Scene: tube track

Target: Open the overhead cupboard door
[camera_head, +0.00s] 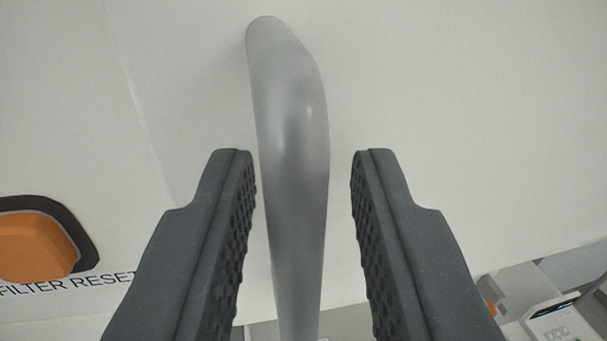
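A grey, rounded bar handle (292,150) stands out from a plain white panel (430,90), which looks like the cupboard door. The handle runs from the top middle of the view down toward the bottom edge. My gripper (303,165) is open, with one dark finger on each side of the handle. A gap shows between each textured finger pad and the handle, wider on the right at the tips. The handle's lower end is cut off by the bottom of the view.
A seam (130,85) in the white surface runs left of the handle. An orange button (35,247) in a dark surround sits at the left, above the label "FILTER RESET" (65,284). A white device with a small display (556,318) shows at the lower right.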

